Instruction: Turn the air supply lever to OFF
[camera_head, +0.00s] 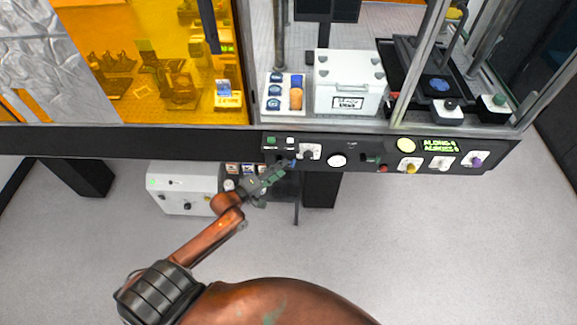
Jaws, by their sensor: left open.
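My left gripper (284,166) is open, its fingertips at the lower front of the black control panel (470,171), near its left end. A small blue piece shows right at the fingertips; I cannot tell whether it is touched. Beside it on the right is a white plate with a dark knob or lever (310,152). No label here is readable, so I cannot tell which control is the air supply lever or how it is set. My gripper partly hides this stretch of panel. My right gripper is not in view.
A round white gauge (337,160), a red button (383,169) and yellow, white and purple knobs sit farther right. A green display (440,145) is above them. A white-grey box (185,188) stands below the panel on the left. Open grey floor lies in front.

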